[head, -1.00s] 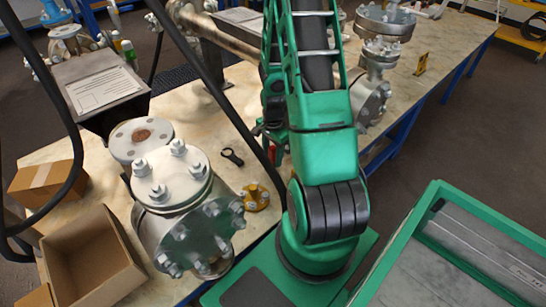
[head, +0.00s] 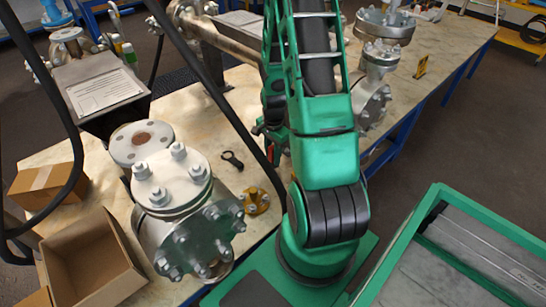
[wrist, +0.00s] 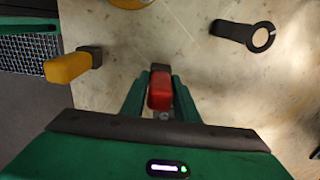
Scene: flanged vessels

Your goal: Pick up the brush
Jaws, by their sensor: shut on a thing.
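A red-bodied piece with a dark end, which I take for the brush (wrist: 160,92), sits between the two green fingers of my gripper (wrist: 160,88) in the wrist view. The fingers are shut on its red part, and the dark end points away from me. I cannot tell whether it touches the table. In the head view my arm hides most of the gripper and brush; a bit of red shows beside the arm.
A yellow-handled piece with a dark block (wrist: 70,67) lies near the table edge. A black ring-ended tool (head: 232,160) and a yellow flange (head: 257,201) lie by the large flanged vessel (head: 185,220). An open cardboard box (head: 90,262) stands front left.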

